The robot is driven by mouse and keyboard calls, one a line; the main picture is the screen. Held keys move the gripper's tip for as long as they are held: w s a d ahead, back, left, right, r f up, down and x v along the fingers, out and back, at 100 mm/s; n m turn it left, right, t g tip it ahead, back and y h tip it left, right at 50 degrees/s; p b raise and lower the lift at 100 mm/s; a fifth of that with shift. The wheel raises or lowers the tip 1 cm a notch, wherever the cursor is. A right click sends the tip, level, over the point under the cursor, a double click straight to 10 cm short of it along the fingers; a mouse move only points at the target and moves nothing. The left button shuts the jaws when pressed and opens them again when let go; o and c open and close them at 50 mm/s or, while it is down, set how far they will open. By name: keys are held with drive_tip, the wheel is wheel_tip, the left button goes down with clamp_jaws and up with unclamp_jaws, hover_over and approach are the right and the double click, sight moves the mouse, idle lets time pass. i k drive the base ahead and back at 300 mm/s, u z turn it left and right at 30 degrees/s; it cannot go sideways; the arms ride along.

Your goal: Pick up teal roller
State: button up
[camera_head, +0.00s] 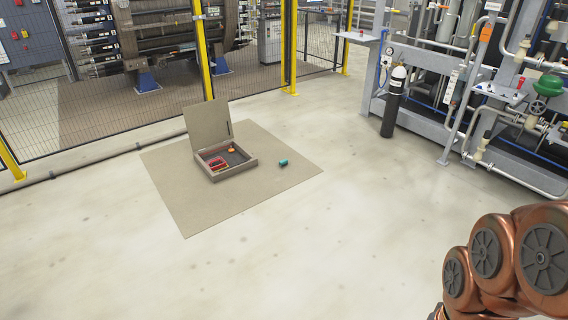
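The teal roller (283,163) is a small cylinder with a dark end. It lies on the flat brown mat (205,215) on the floor, to the right of an open case (233,171) and apart from it. My copper-coloured arm shows at the lower right, well away from the roller. My gripper is not in view.
The case has a raised lid (207,121) and holds red and orange items. A mesh fence with yellow posts (203,50) runs behind the mat. A dark gas cylinder (393,102) and a pipe rack (460,120) stand at right. The pale floor (340,230) in front is clear.

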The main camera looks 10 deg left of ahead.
sight(285, 162)
drive_tip(key=u, duration=0.15)
drive_tip(key=i, duration=0.6)
drive_tip(key=u, duration=0.75)
drive_tip(key=i, duration=1.75)
drive_tip(key=u, duration=0.45)
drive_tip(key=i, duration=1.75)
drive_tip(key=z, duration=0.5)
drive_tip(key=i, duration=1.65)
drive_tip(key=z, duration=0.45)
